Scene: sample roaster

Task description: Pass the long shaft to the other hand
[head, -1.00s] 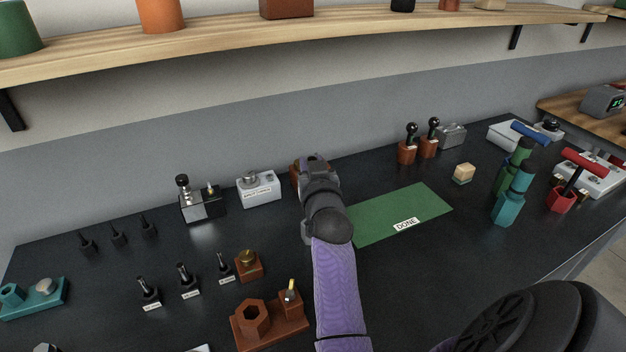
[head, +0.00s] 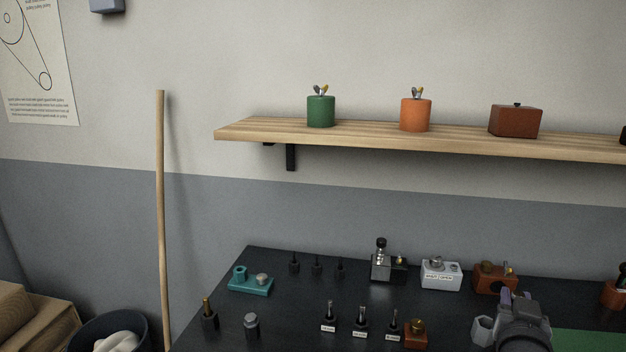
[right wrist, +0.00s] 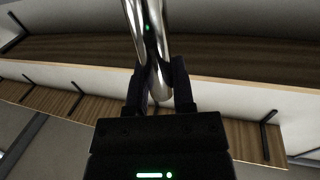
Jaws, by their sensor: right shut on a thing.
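My right gripper (head: 506,299) is at the lower right of the head view, over the back part of the dark bench. In the right wrist view its two fingers (right wrist: 158,80) are closed on a shiny, round metal shaft (right wrist: 148,35). The shaft runs from between the fingers up out of the top of that view, so its far end is hidden. In the head view I cannot make out the shaft; my wrist covers that spot. My left gripper is in neither view.
The dark bench (head: 290,322) holds a teal fixture (head: 250,282), small black pegs, labelled tools, a white block (head: 441,275) and a brown block (head: 490,280). A green mat (head: 590,341) lies at right. A wooden shelf (head: 380,138) hangs above. A wooden pole (head: 161,220) stands left.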

